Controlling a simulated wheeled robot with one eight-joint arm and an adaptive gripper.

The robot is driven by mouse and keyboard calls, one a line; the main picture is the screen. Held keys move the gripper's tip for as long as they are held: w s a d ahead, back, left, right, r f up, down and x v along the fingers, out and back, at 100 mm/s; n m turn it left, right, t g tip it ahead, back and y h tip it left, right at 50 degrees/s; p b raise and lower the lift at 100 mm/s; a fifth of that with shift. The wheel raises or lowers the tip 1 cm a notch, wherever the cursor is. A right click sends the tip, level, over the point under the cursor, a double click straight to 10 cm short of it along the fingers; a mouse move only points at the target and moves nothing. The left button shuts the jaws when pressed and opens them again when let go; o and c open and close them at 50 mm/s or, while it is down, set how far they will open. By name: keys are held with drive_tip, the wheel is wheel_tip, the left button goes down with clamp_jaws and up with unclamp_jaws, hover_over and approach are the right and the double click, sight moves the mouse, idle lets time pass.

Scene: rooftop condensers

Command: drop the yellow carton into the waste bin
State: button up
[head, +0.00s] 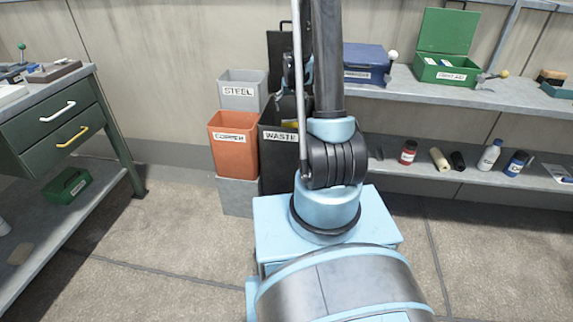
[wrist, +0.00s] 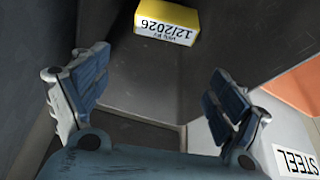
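The yellow carton (wrist: 167,22) shows at the top of the wrist view, with a white label reading 12/2026 upside down. It is apart from my fingers, against the dark inside of the waste bin (wrist: 140,85); I cannot tell whether it rests on the bottom. My gripper (wrist: 155,98) is open, its two blue-padded fingers wide apart with nothing between them. In the head view the dark waste bin (head: 272,160) stands behind my arm, partly hidden. A bit of yellow (head: 290,123) shows at its mouth.
The orange copper bin (head: 233,145) stands left of the waste bin, with the grey steel bin (head: 240,88) behind. A shelf with a blue box (head: 366,64) and green box (head: 446,50) is at right. A drawer bench (head: 60,120) is at left. Floor between is clear.

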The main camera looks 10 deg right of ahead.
idle(0.4)
drive_tip(key=v, duration=1.1)
drive_tip(key=shift+r, duration=0.35)
drive_tip(key=shift+s, duration=0.25)
